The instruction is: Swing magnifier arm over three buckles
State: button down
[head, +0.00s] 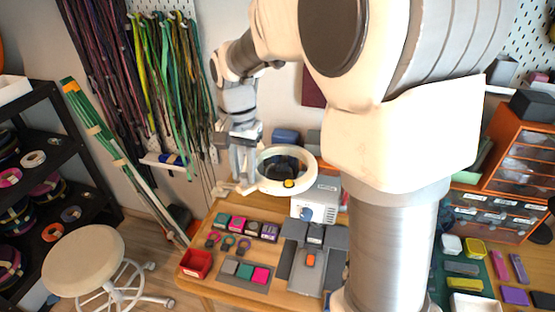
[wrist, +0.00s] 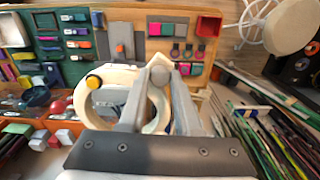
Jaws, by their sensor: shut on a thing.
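The magnifier is a cream ring lamp (head: 287,188) with a yellow knob, held above the back of the wooden table. In the wrist view its ring (wrist: 80,105) lies at and behind my fingers. My gripper (head: 243,180) is shut on the magnifier at the ring's left side; in the wrist view my grey fingers (wrist: 158,75) converge there. Three small ring-shaped pieces (head: 228,242), possibly the buckles, lie on the table in front of the lamp. They also show in the wrist view (wrist: 188,52). The ring is behind them, not over them. The exact grip contact is partly hidden.
A grey tray (head: 272,287) with coloured pieces and a red bin (head: 196,263) stand at the table's front left. A grey-and-white device (head: 317,203) stands right of the ring. Cords hang on the wall; a stool (head: 84,260) stands left. My arm hides much of the right.

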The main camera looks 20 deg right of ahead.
jog(key=w+a+m, duration=0.1)
jog(key=a+m, duration=0.2)
jog(key=a, duration=1)
jog(key=shift+a+m+p, duration=0.3)
jog(key=shift+m, duration=0.1)
jog(key=c, duration=0.6)
grip_release()
jog(key=shift+w, duration=0.1)
notch_tip(320, 180, up, 17)
jog(key=shift+r, duration=0.2)
